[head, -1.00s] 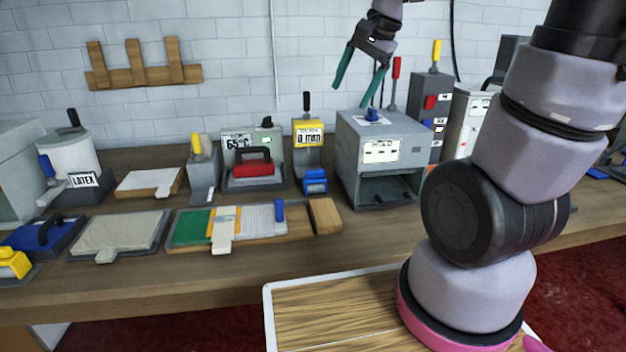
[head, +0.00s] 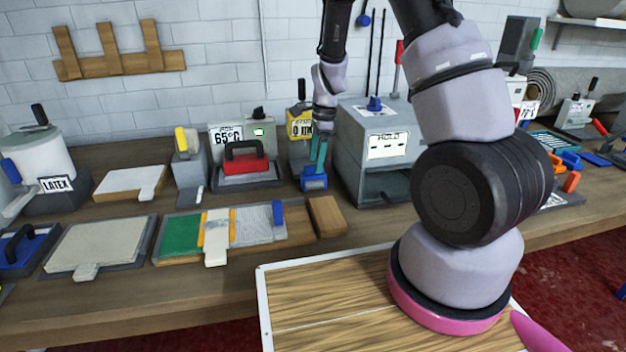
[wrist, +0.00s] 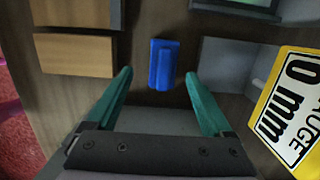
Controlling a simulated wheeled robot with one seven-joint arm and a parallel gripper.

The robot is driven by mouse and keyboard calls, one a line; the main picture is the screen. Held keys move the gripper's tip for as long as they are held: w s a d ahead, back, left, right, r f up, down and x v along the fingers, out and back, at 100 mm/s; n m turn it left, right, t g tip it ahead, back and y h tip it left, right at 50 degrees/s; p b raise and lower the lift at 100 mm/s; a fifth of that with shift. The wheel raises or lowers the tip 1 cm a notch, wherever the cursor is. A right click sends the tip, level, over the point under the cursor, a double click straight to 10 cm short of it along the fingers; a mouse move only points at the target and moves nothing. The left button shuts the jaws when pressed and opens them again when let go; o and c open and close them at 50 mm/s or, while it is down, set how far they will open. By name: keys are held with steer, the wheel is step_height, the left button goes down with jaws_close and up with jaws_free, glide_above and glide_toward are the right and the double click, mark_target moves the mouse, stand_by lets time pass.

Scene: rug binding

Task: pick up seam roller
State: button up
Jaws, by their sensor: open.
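My gripper (head: 318,160) points down with its teal fingers just above a small blue block-like piece (head: 314,183) in front of the yellow gauge stand (head: 299,122). In the wrist view the fingers (wrist: 160,82) are open and apart. The blue piece (wrist: 163,65) shows between and beyond their tips, with nothing held. It has a raised ridge along its middle. I cannot tell for certain that this blue piece is the seam roller.
A grey box machine (head: 385,150) stands close right of my gripper. A wooden block (head: 326,216) and a board with green and grey pieces (head: 181,236) lie in front.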

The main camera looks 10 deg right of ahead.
mark_target(313, 173)
steer(key=shift+w+a+f, duration=0.1)
steer(key=shift+a+f, duration=0.1)
steer(key=shift+f, duration=0.95)
steer(key=shift+w+a+f, duration=0.1)
steer(key=shift+a+f, duration=0.1)
steer(key=shift+f, duration=1)
steer(key=shift+w+a+f, duration=0.1)
steer(key=shift+a+f, duration=0.1)
steer(key=shift+f, duration=0.95)
jaws_close()
